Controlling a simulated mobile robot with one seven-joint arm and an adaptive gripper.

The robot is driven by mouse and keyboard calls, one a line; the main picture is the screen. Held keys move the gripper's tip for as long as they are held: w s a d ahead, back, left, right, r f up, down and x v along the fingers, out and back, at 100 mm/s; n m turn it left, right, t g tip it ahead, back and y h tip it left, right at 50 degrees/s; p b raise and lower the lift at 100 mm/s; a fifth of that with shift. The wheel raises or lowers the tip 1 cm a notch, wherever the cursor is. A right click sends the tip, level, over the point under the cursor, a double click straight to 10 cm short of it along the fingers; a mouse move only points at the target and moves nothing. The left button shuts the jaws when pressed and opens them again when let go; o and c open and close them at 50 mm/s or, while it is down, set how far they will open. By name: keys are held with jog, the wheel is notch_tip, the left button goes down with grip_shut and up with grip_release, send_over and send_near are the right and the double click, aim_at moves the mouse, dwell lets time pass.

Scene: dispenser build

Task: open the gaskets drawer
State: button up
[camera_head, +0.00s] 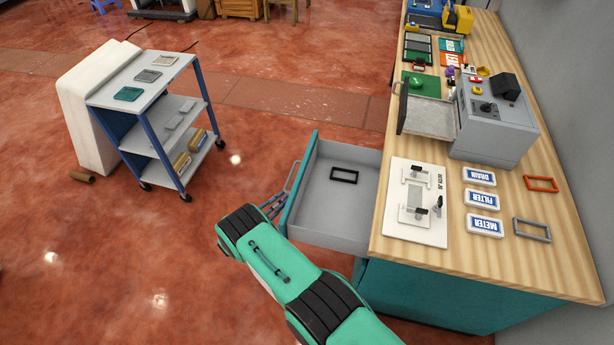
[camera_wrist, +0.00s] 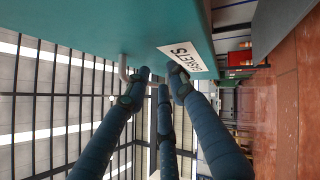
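The gaskets drawer (camera_head: 345,205) is pulled out from the left side of the workbench, showing its grey inside. A dark rectangular frame (camera_head: 344,175) lies in it. In the wrist view its teal front (camera_wrist: 90,20) carries a white label reading GASKETS (camera_wrist: 188,58), seen sideways. The drawer's handle (camera_wrist: 124,68) shows at one end beside my fingertips; the rest is hidden behind them. My gripper (camera_wrist: 155,88) has its fingers drawn together at the handle and looks shut on it. In the head view my gripper (camera_head: 272,206) is at the drawer front, partly hidden by my arm.
The wooden benchtop (camera_head: 400,258) holds a white fixture board (camera_head: 415,203), labelled cards (camera_head: 482,199) and a grey machine (camera_head: 492,125) with an open grey tray. A shelf cart (camera_head: 160,105) stands at the left. Red floor between cart and drawer is clear.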

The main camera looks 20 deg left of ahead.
aim_at(305, 174)
jog(key=shift+m, duration=0.3)
jog(key=x, duration=0.4)
jog(key=r+b+x, duration=0.1)
jog(key=x, duration=0.4)
jog(key=a+x, duration=0.1)
jog(key=x, duration=0.4)
jog(key=shift+w+a+r, duration=0.1)
jog(key=shift+w+r, duration=0.05)
jog(key=shift+r, duration=0.15)
jog(key=shift+w+r, duration=0.15)
jog(key=shift+d+r, duration=0.25)
jog(key=shift+f, duration=0.25)
jog(key=shift+o, duration=0.4)
jog(key=shift+s+f, duration=0.1)
jog(key=shift+s, duration=0.15)
jog(key=shift+f+b, duration=0.2)
jog(key=shift+b, duration=0.1)
grip_shut()
